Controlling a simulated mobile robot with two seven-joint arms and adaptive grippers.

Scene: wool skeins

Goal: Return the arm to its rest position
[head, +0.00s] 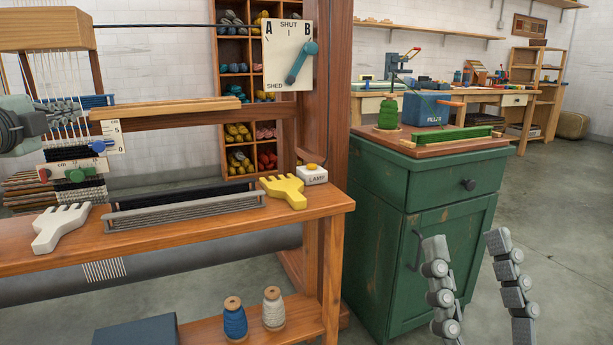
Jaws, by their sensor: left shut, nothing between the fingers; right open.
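My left gripper (62,113) comes in at the left edge, shut and empty. The rest of both arms is mostly out of view.
The loom's wooden bench (140,247) holds a white comb (60,228), a yellow comb (284,191) and a lamp button (312,174). A blue spool (234,320) and a white spool (273,310) stand on the low shelf. Green yarn (389,112) stands on the cabinet. The floor at right is clear.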

